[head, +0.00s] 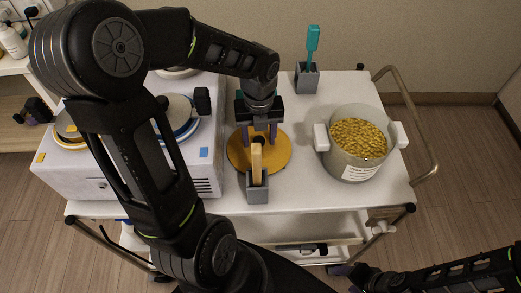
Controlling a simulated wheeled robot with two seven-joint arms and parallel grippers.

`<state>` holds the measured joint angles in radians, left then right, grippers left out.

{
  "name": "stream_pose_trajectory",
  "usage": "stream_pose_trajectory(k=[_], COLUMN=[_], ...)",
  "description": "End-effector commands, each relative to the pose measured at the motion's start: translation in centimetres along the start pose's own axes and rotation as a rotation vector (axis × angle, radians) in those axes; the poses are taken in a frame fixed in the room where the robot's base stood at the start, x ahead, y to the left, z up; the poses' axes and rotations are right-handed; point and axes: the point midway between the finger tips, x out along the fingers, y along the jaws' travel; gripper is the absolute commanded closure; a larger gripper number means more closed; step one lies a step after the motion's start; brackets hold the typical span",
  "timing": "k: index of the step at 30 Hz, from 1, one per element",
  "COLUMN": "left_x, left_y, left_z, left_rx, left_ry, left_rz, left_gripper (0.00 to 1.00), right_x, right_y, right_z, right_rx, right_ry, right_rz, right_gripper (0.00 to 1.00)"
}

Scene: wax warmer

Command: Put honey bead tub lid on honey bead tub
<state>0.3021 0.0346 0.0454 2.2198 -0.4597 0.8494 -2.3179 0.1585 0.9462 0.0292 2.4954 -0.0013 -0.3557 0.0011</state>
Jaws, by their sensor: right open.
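The honey bead tub lid (280,157) is a flat yellow-orange disc on the white cart top. My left gripper (259,140) points straight down over its middle, with its fingers apart. I cannot tell whether they touch the lid or close on a part of it. The honey bead tub (337,162) is a whitish round pot with two pale side handles, right of the lid. It is open at the top and full of yellow beads. My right gripper (346,279) is low at the bottom right, open and empty, away from both things.
A grey holder with wooden sticks (257,190) stands in front of the lid and hides part of it. A grey holder with a teal spatula (308,78) stands at the back. A white warmer unit (75,182) fills the left. A metal rail (425,150) edges the right.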

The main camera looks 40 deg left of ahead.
Motion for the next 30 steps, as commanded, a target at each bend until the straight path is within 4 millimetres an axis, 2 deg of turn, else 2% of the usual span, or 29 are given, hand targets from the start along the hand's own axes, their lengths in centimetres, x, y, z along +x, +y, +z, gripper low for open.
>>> stream_pose_trajectory(k=[17,30], left_x=[-0.01,-0.01], left_y=[0.0,-0.01], left_z=[0.0,0.0], left_rx=[0.0,0.0], left_ry=[0.0,0.0], left_rz=[0.0,0.0], left_gripper=[0.5,0.86], right_x=[-0.34,-0.34], right_y=[-0.13,-0.13], right_z=[0.0,-0.01], right_rx=[0.0,0.0], right_ry=[0.0,0.0], right_rz=[0.0,0.0], right_gripper=[0.42,0.42])
